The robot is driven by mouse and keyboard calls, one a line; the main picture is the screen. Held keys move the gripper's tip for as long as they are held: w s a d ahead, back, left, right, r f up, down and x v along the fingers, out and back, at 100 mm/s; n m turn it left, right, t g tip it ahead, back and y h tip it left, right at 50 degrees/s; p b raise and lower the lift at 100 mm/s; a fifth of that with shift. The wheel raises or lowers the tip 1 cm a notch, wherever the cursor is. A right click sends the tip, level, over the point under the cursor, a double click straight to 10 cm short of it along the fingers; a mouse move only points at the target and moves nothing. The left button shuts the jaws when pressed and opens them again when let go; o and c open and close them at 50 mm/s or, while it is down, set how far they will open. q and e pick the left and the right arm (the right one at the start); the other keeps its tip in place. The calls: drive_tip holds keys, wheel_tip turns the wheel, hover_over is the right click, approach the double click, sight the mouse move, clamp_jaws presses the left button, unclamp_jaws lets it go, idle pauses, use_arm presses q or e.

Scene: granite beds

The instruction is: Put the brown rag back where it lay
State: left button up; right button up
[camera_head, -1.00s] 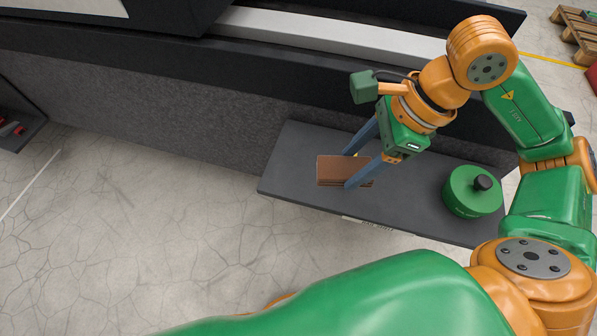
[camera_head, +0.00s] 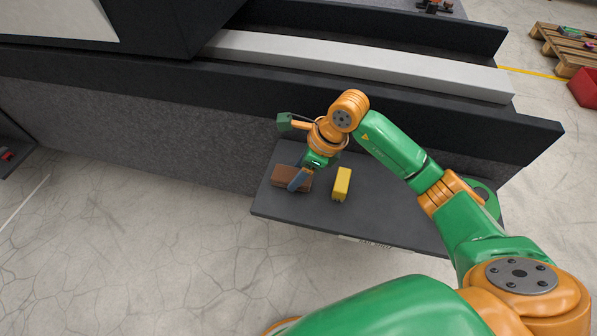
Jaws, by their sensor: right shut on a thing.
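The brown rag (camera_head: 283,178), a folded reddish-brown rectangle, is at the left end of the dark grey shelf (camera_head: 385,220). My right gripper (camera_head: 298,181) is shut on its right part, with one blue-grey finger showing across it from above. I cannot tell whether the rag rests on the shelf or is held slightly above it. My left gripper is not in view.
A yellow block (camera_head: 341,184) stands on the shelf just right of the rag. A green round object (camera_head: 487,197) at the shelf's right is partly hidden by my right arm. The granite bed (camera_head: 180,130) rises behind. The shelf's front middle is clear.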

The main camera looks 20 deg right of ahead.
drive_tip(key=shift+f, duration=0.5)
drive_tip(key=o, duration=1.3)
drive_tip(key=shift+r, duration=0.2)
drive_tip(key=p+v, duration=0.1)
drive_tip(key=v, duration=1.1)
drive_tip(key=shift+d, duration=0.1)
